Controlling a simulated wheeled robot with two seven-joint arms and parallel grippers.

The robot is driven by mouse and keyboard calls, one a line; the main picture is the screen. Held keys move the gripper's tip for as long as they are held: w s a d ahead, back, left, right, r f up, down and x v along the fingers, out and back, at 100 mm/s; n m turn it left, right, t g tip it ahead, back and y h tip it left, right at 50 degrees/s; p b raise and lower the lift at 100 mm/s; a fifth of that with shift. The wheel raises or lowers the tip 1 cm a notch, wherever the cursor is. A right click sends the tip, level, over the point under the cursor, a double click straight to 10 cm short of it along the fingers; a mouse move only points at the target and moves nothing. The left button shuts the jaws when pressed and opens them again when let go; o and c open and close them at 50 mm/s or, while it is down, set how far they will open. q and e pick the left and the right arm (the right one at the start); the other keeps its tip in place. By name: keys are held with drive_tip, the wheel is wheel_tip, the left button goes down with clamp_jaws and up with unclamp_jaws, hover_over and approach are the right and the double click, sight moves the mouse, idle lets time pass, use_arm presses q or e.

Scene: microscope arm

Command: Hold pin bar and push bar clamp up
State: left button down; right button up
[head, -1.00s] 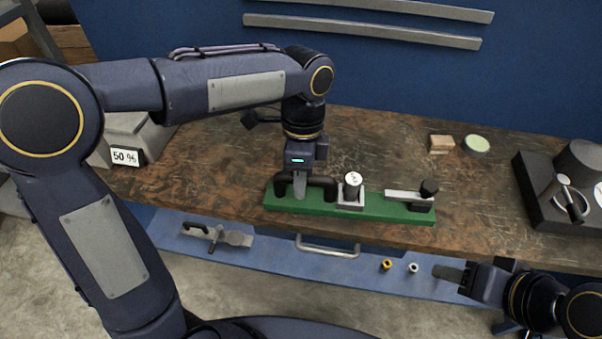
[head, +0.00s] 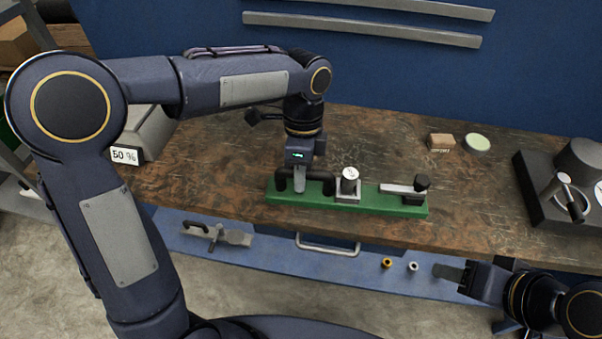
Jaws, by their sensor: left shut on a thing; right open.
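A green pin bar (head: 372,207) lies on the workbench in the head view. It carries a black arched handle (head: 322,179) at its left, a grey block (head: 347,193) with a round white-topped pin (head: 349,177) in its middle, and a bar clamp (head: 398,189) with a black knob (head: 421,182) at its right. The clamp's grey lever lies low and points left. My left gripper (head: 299,187) points down and is shut on the black handle, partly hiding it. My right gripper (head: 450,272) is open and empty, in front of the bench edge and well below the clamp.
A wooden block (head: 440,141) and a pale green disc (head: 477,142) lie behind the bar. A dark device (head: 545,190) stands at right. The open blue drawer (head: 330,263) below holds a clamp tool (head: 218,235) and two small rings (head: 387,263). Bench right of the bar is clear.

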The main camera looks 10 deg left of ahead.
use_arm(q)
drive_tip(key=shift+w+a+f, duration=0.35)
drive_tip(key=shift+w+f, duration=1.25)
drive_tip(key=shift+w, duration=0.25)
drive_tip(key=shift+w+a+f, duration=0.4)
drive_tip(key=shift+w+f, duration=1.15)
drive_tip(key=shift+w, duration=0.35)
drive_tip(key=shift+w+a+f, duration=0.35)
drive_tip(key=shift+w+f, duration=1.25)
drive_tip(key=shift+w, duration=0.25)
drive_tip(key=shift+f, duration=0.55)
use_arm(e)
drive_tip(key=shift+f, duration=0.25)
